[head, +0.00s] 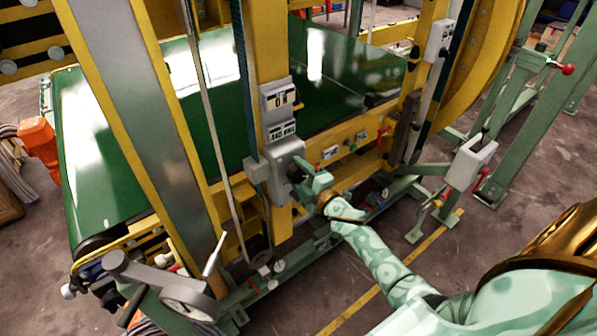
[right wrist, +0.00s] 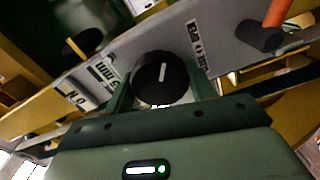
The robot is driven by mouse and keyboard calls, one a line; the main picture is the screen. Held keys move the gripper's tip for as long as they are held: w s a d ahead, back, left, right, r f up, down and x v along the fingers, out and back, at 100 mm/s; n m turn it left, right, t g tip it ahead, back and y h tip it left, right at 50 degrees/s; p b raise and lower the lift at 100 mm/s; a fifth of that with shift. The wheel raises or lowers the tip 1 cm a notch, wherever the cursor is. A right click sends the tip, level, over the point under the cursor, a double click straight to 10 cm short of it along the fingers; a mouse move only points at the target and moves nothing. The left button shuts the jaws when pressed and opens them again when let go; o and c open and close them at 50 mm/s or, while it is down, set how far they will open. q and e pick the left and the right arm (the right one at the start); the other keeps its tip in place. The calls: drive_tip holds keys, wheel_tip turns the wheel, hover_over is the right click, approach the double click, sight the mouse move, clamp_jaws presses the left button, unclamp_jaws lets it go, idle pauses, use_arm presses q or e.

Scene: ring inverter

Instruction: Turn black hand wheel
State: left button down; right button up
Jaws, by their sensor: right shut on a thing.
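The black hand wheel (right wrist: 163,78) is a round black knob with a white mark on its face. It sits on a grey panel in the right wrist view. In the head view it shows as a small dark shape (head: 295,174) on the grey control box (head: 286,158), partly hidden by my gripper. My right gripper (head: 304,178) reaches it from the lower right. Its two green fingers lie on either side of the knob in the wrist view, shut on it. My left gripper is not in view.
A yellow post (head: 262,60) carries the control box beside a green conveyor belt (head: 85,160). A grey dial with a crank (head: 188,303) stands at the lower left. In the wrist view, a black peg (right wrist: 262,36) and an orange-red handle (right wrist: 277,12) are close right of the knob.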

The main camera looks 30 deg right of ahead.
drive_tip(key=shift+m, duration=0.5)
drive_tip(key=o, duration=1)
drive_tip(key=shift+s, duration=0.15)
drive_tip(key=s+d+p, duration=0.1)
drive_tip(key=s, duration=1.5)
drive_tip(key=shift+d, duration=0.2)
